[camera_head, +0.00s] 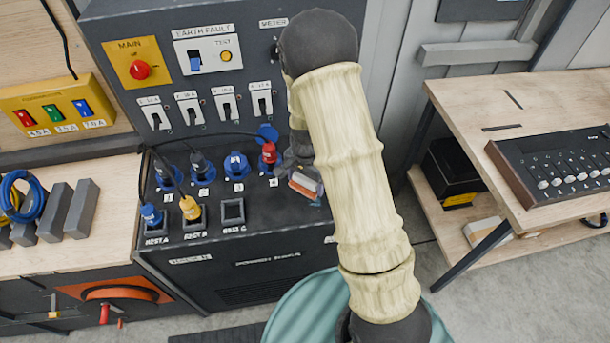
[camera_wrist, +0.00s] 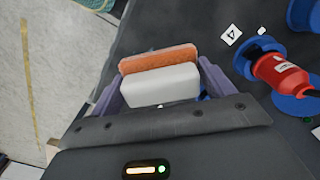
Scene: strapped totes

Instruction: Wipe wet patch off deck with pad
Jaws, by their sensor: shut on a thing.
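My gripper (camera_wrist: 160,82) is shut on a pad (camera_wrist: 160,88), with one purple finger at each end. The pad has a white body and an orange face. In the head view the pad (camera_head: 305,186) is at the right part of the dark deck (camera_head: 272,215), right of the red plug. I cannot tell whether it touches the deck. No wet patch can be made out in either view; my arm and the pad hide part of the deck.
Blue sockets stand along the deck, one with a red plug (camera_head: 268,155), close beside my gripper. A yellow plug (camera_head: 190,207) and a blue plug (camera_head: 151,216) with cables stand at the left. Switches (camera_head: 188,105) line the upright panel behind. A wooden bench (camera_head: 470,110) is at the right.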

